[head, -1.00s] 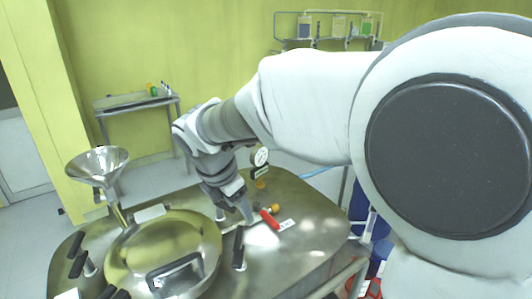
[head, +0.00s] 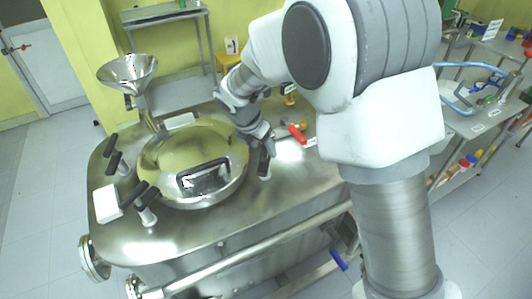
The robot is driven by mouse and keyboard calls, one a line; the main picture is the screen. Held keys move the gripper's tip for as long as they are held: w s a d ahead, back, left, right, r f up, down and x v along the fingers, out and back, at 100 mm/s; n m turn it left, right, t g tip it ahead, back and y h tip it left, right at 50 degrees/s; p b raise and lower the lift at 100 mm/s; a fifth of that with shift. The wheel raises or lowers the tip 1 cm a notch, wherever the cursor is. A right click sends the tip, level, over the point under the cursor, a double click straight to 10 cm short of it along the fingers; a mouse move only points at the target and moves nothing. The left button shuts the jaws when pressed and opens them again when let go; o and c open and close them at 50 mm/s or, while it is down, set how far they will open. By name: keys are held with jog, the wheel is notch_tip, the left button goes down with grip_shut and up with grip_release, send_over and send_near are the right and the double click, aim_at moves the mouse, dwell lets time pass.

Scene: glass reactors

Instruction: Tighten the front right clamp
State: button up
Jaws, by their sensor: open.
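The round steel lid (head: 165,155) sits on the reactor's top plate, with a black bar handle (head: 203,173) on it. Clamps with black handles stand around it. One clamp (head: 264,163) is upright at the lid's right side. My gripper (head: 262,142) is open and empty, pointing down just behind the right clamp's handle. It overlaps the handle's top in the picture; I cannot tell whether they touch.
A steel funnel (head: 128,75) rises behind the lid. A red-handled valve (head: 298,134) and a yellow knob (head: 290,100) are right of my gripper. A white box (head: 107,204) sits at the front left. The plate's front right is bare. A table (head: 165,15) stands behind.

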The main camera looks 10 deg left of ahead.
aim_at(263, 148)
jog(key=shift+x, duration=2.05)
